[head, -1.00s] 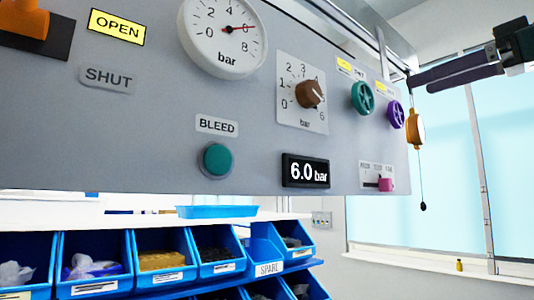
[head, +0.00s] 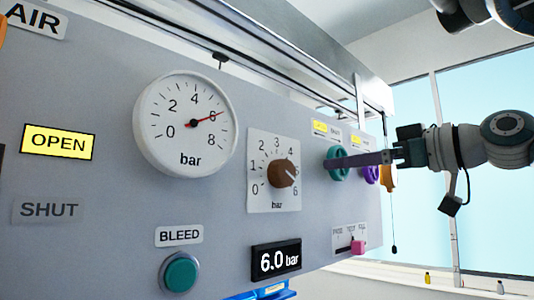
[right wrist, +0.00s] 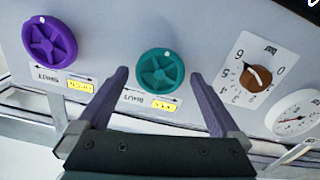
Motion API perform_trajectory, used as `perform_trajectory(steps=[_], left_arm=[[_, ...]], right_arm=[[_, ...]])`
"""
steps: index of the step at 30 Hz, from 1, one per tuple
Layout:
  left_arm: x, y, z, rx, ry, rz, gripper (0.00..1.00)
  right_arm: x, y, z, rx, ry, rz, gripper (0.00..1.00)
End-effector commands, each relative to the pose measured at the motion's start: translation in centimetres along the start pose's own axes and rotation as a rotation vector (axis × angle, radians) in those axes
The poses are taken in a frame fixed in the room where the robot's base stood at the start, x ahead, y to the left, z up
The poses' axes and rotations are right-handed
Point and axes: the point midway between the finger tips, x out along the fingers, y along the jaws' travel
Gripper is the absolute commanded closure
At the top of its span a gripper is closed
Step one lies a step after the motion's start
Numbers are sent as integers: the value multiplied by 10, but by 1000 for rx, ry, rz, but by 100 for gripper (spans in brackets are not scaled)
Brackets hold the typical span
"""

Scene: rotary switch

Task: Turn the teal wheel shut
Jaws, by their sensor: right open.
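The teal wheel (head: 337,163) is mounted on the grey panel, partly hidden by my right gripper in the head view. In the right wrist view the teal wheel (right wrist: 161,71) shows whole, with a white dot on its rim. Beside it are a yellow label (right wrist: 162,104) and a plain SHUT label. My right gripper (head: 327,163) is open, its purple fingers pointing at the panel. In the wrist view the fingers stand to either side of the wheel, with gaps visible. I cannot tell whether the tips reach its depth. My left gripper is out of view.
A purple wheel (right wrist: 49,41) sits close beside the teal one. On its other side is a brown knob (head: 284,173), then a round gauge (head: 185,125) reading about 6. A pink slider (head: 358,247) and the 6.0 bar display (head: 276,260) are below. An orange piece (head: 389,178) hangs at the panel's edge.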

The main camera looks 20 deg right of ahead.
Motion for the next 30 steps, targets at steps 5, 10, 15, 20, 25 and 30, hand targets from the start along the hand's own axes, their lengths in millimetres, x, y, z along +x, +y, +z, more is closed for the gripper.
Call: perform_trajectory(steps=[5, 10, 15, 20, 25, 30], left_arm=[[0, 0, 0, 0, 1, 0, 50], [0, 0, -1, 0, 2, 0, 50], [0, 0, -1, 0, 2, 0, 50], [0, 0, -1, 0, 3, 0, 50], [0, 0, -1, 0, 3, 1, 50], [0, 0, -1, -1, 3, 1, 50]], right_arm=[[1, 0, 1, 0, 0, 0, 0], [1, 0, 1, 0, 0, 0, 10], [0, 0, 1, 0, 0, 0, 29], [0, 0, 0, 0, 0, 0, 47], [0, 0, 0, 0, 0, -1, 66], [0, 0, 0, 1, 0, -1, 77]])
